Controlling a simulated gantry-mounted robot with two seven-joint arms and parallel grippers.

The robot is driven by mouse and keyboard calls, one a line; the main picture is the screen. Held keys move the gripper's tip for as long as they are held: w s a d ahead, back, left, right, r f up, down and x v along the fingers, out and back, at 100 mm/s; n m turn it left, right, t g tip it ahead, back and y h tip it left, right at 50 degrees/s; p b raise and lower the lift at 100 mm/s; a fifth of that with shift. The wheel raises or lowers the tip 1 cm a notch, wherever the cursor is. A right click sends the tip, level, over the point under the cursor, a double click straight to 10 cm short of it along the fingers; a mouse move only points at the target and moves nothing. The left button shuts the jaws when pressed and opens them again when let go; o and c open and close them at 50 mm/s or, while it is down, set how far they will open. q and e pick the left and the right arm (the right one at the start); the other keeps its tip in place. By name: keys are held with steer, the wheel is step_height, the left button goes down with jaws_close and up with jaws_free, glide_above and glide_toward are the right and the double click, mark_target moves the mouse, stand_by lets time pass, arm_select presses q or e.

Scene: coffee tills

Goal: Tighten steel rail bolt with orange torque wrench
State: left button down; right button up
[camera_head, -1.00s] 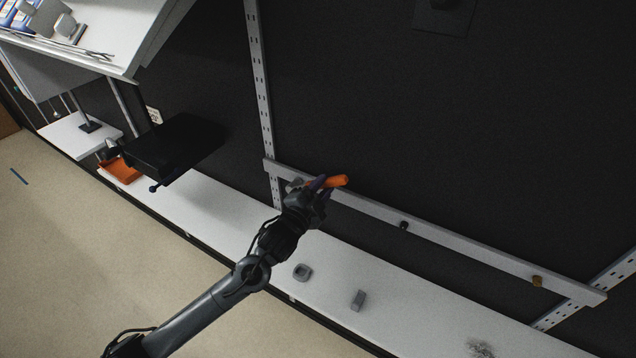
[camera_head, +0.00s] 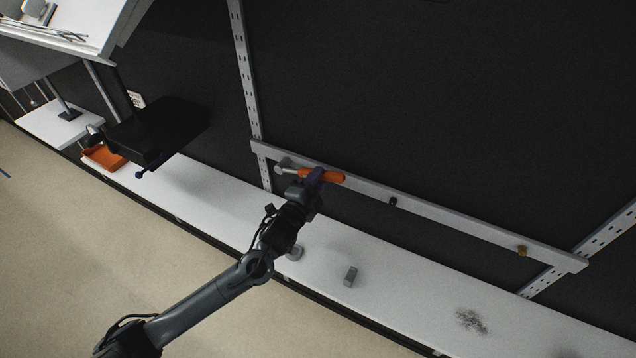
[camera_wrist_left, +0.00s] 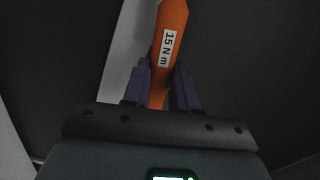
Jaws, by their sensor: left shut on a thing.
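The orange torque wrench (camera_head: 330,176) lies along the left part of the steel rail (camera_head: 430,207) in the head view, its grey head end (camera_head: 284,169) near the rail's left end. My left gripper (camera_head: 314,177) is shut on the wrench's orange handle. In the left wrist view the handle (camera_wrist_left: 169,40), labelled "15 N m", sits between the purple fingers of the gripper (camera_wrist_left: 160,85). A dark bolt (camera_head: 393,201) is at the rail's middle and a brass-coloured bolt (camera_head: 522,251) near its right end. Whether the wrench head sits on a bolt cannot be told. My right gripper is not in view.
Below the rail runs a white counter (camera_head: 400,300) with a small grey block (camera_head: 350,276), a grey ring-like piece (camera_head: 295,253) partly behind my arm, and a dark speckled patch (camera_head: 471,321). A black box (camera_head: 160,130) and an orange tray (camera_head: 103,158) are at left.

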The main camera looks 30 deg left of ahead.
arm_select(q)
steer(key=c, duration=1.6)
jaws_free()
steer(key=shift+c, duration=0.2)
jaws_close()
steer(key=shift+r, duration=0.1)
steer(key=shift+s, duration=0.3)
steer(key=shift+s+p, duration=0.35)
steer(key=shift+p, duration=0.1)
steer(key=shift+s, duration=0.15)
